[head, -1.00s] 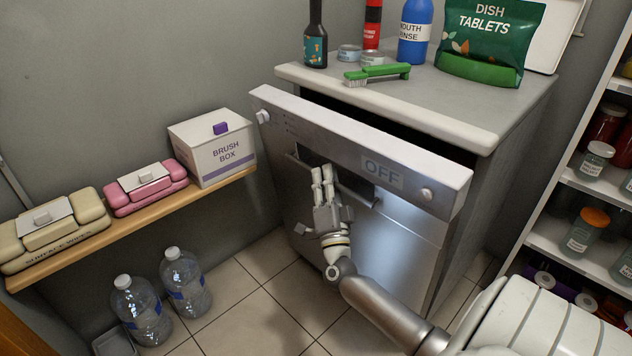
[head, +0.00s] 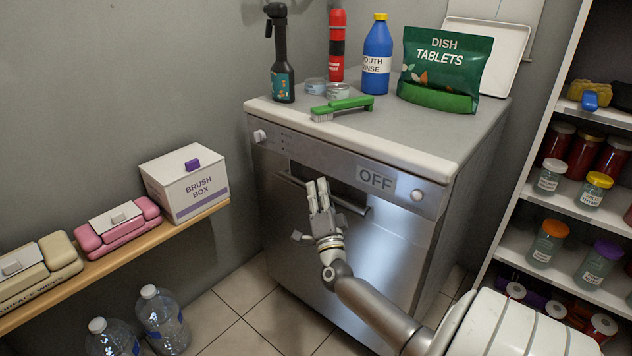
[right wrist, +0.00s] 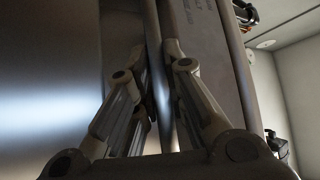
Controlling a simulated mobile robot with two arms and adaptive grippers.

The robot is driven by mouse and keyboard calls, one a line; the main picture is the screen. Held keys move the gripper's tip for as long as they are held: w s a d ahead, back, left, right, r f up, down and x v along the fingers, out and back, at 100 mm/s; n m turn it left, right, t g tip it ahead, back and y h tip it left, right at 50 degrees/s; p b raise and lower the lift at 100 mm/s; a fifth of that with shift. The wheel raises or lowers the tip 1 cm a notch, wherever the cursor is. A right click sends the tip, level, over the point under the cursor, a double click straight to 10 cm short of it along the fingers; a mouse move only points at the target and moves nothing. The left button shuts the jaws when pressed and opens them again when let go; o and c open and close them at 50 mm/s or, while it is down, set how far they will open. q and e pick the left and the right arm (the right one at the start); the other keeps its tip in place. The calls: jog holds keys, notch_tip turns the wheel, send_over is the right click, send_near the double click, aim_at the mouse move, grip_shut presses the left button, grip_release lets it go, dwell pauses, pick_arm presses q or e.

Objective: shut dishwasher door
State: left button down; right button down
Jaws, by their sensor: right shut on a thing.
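The dishwasher door (head: 385,245) is a steel front with a control panel marked OFF. It stands upright and looks flush under the grey counter top (head: 430,130), with no clear gap along its top edge. My right gripper (head: 318,190) is at the door's handle (head: 352,204), left of the panel's middle. In the right wrist view the fingers (right wrist: 152,65) are closed around the handle bar, next to the steel door front. The exact finger contact is dark and partly hidden. My left gripper is not in view.
A wooden shelf (head: 100,268) on the left holds a brush box (head: 187,184) and wipe packs. Water bottles (head: 162,318) stand on the tiled floor below. A shelf rack (head: 510,215) with jars is close on the right. Bottles and a dish tablets bag (head: 445,72) stand on the counter.

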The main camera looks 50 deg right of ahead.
jog(key=shift+s+d+r, duration=0.1)
jog(key=shift+d+r, duration=0.2)
jog(key=shift+d, duration=0.15)
jog(key=c, duration=1.8)
grip_release()
jog(key=o, duration=0.3)
jog(key=shift+d+f, duration=0.25)
jog(key=shift+a, duration=0.1)
jog(key=shift+a, duration=0.1)
jog(key=v, duration=1.1)
jog(key=shift+s+a+f, duration=0.15)
jog(key=shift+s+a, duration=0.1)
